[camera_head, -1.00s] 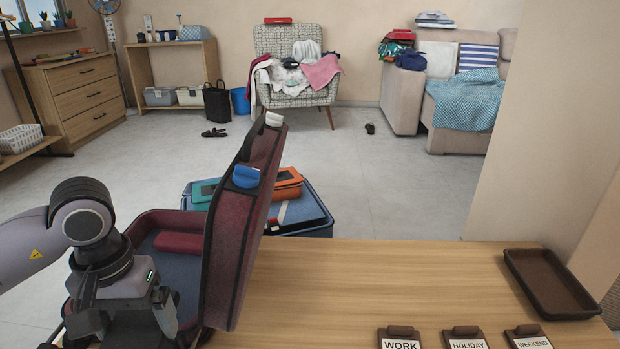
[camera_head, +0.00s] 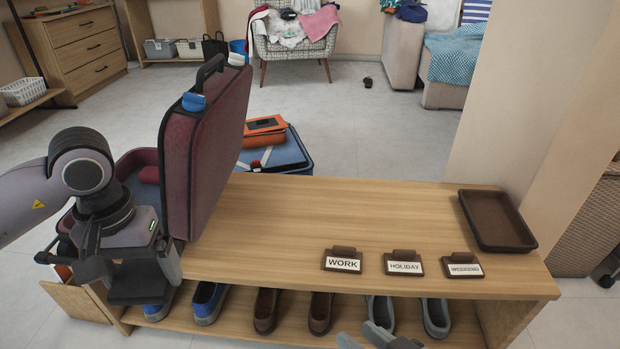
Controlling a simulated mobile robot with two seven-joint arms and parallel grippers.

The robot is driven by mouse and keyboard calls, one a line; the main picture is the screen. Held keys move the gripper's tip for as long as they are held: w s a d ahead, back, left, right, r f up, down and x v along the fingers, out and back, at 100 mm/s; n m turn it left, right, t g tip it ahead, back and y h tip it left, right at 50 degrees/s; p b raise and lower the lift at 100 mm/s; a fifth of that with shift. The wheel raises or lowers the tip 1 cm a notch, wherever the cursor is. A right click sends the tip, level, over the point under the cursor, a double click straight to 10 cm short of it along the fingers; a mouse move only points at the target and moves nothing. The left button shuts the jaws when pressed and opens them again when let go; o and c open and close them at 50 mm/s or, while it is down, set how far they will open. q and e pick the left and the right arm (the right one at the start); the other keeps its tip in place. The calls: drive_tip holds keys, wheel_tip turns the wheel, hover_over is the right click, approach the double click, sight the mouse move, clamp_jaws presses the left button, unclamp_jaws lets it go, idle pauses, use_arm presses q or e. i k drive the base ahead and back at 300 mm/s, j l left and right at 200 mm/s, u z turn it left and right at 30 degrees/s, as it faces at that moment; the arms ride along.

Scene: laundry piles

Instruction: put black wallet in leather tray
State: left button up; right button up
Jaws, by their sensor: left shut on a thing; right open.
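The leather tray (camera_head: 496,222) is dark brown, empty and lies at the right end of the wooden bench top. My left gripper (camera_head: 138,282) is at the lower left, by the open maroon suitcase (camera_head: 205,150).
Signs reading WORK (camera_head: 343,260), HOLIDAY (camera_head: 404,263) and a third (camera_head: 462,265) stand along the bench front. Several shoes (camera_head: 266,310) sit on the shelf below. A blue suitcase (camera_head: 290,155) with an orange item stands behind. The bench middle (camera_head: 300,215) is clear.

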sight(497, 230)
drive_tip(key=k+l, duration=0.1)
drive_tip(key=l, duration=0.35)
drive_tip(key=k+l, duration=0.1)
drive_tip(key=l, duration=0.35)
drive_tip(key=k+l+u, duration=0.1)
drive_tip(key=l, duration=1.05)
drive_tip(key=k+l+u, duration=0.1)
drive_tip(key=l, duration=0.55)
drive_tip(key=i+l, duration=0.1)
drive_tip(key=l, duration=0.8)
drive_tip(key=i+l+u, duration=0.1)
drive_tip(key=l, duration=0.35)
drive_tip(key=i+l, duration=0.45)
drive_tip(key=i, duration=0.25)
